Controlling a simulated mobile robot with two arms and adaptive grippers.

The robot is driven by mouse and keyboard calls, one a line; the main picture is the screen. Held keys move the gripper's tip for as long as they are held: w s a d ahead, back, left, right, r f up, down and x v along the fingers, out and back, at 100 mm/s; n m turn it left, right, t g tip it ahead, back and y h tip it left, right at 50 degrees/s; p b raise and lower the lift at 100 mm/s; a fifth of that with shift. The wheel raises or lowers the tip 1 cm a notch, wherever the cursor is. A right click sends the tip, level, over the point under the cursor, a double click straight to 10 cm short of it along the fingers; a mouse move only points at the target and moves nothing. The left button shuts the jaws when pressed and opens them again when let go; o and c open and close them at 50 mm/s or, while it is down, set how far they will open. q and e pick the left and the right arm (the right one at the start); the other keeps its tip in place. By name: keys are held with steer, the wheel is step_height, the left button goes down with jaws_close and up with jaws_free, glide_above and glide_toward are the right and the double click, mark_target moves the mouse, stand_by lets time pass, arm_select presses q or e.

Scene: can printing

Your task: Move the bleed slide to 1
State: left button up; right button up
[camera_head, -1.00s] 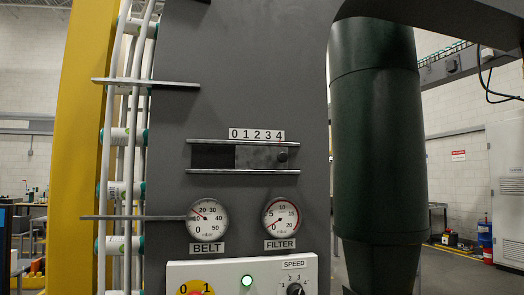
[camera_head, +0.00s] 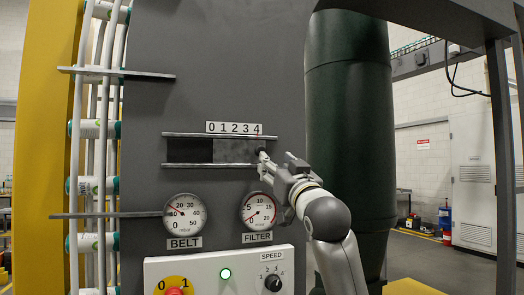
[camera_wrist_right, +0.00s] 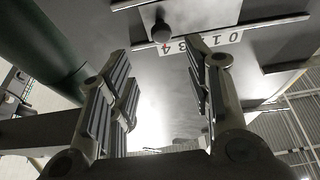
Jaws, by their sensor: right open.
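The bleed slide (camera_head: 232,151) is a grey plate between two horizontal rails, under a white scale (camera_head: 234,128) marked 0 to 4. Its dark knob (camera_head: 262,151) sits at the right end, below the 4. A dark opening (camera_head: 190,150) shows left of the plate. My right gripper (camera_head: 275,160) is at the right end of the slide, its fingertips close to the knob. In the right wrist view the gripper (camera_wrist_right: 162,65) is open and empty. The knob (camera_wrist_right: 161,30) shows beyond the fingertips, between them and apart from both. My left gripper is not in view.
The BELT (camera_head: 185,214) and FILTER (camera_head: 259,211) gauges are just below the slide. A control box (camera_head: 215,269) with a green lamp, red button and speed knob is lower. A dark green cylinder (camera_head: 346,110) stands to the right.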

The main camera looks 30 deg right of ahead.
mark_target(261, 149)
steer(key=p+x, duration=0.2)
steer(key=x, duration=0.2)
steer(key=p+x, duration=0.3)
steer(key=x, duration=0.1)
steer(key=shift+w+a+r, duration=0.1)
steer(key=shift+w+a, duration=0.1)
steer(key=shift+w, duration=0.15)
steer(key=shift+w+d+r+p, duration=0.15)
steer(key=shift+w+p, duration=0.1)
steer(key=shift+w, duration=0.15)
steer(key=shift+w+d+f+p, duration=0.1)
steer(key=shift+w+d+p, duration=0.1)
steer(key=shift+w, duration=0.25)
steer(key=shift+a+r, duration=0.1)
steer(key=shift+c, duration=0.3)
jaws_close()
